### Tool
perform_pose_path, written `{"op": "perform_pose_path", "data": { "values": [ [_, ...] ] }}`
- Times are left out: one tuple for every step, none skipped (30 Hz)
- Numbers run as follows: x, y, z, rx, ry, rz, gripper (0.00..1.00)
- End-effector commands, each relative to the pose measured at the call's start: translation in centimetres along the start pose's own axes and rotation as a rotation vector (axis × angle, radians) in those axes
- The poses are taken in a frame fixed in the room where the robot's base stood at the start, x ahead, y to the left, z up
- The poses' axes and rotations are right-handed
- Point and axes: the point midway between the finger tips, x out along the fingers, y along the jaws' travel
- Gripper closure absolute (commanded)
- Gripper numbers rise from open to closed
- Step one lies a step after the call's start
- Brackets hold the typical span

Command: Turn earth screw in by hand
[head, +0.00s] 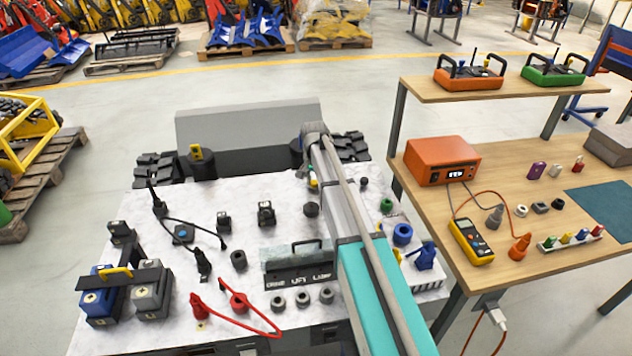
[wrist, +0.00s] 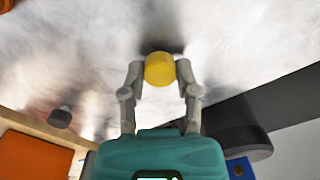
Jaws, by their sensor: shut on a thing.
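A round yellow knob (wrist: 159,69), which I take to be the earth screw's head, sits between the two grey fingers of my gripper (wrist: 160,80) in the wrist view. The fingers are shut on its left and right sides. A pale, mottled surface lies behind it, with a dark shadow by the knob. The screw's thread and any hole are hidden, so I cannot tell how deep it sits. In the head view my arm hides the gripper's fingers; a small yellow bit (head: 313,184) shows at the arm's left edge.
A marble-patterned top (head: 150,215) carries several connectors, a red cable (head: 262,322), a black cable and a yellow-handled battery unit (head: 102,292). A wooden bench (head: 540,195) on the right holds an orange box (head: 442,160) and a yellow meter (head: 470,240).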

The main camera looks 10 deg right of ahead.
Motion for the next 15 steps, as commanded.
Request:
{"op": "perform_pose_path", "data": {
  "values": [
    [-0.03,-0.05,-0.09,0.037,0.002,-0.001,0.93],
    [-0.03,-0.05,-0.09,0.061,0.002,-0.001,0.93],
    [-0.03,-0.05,-0.09,0.093,0.002,-0.001,0.93],
    [-0.03,-0.05,-0.09,0.116,0.002,-0.001,0.93],
    [-0.03,-0.05,-0.09,0.139,0.002,-0.001,0.93],
    [-0.03,-0.05,-0.09,0.171,0.002,-0.001,0.93],
    [-0.03,-0.05,-0.09,0.194,0.002,-0.001,0.93],
    [-0.03,-0.06,-0.1,0.218,0.002,-0.001,0.93],
    [-0.03,-0.06,-0.1,0.249,0.002,-0.001,0.93],
    [-0.03,-0.06,-0.1,0.271,0.002,-0.001,0.93],
    [-0.03,-0.06,-0.1,0.291,0.002,-0.001,0.93],
    [-0.03,-0.06,-0.1,0.315,0.002,-0.001,0.93],
    [-0.03,-0.06,-0.11,0.331,0.002,-0.001,0.93],
    [-0.03,-0.06,-0.11,0.343,0.002,-0.001,0.93],
    [-0.03,-0.06,-0.11,0.356,0.002,-0.001,0.93]
  ]
}}
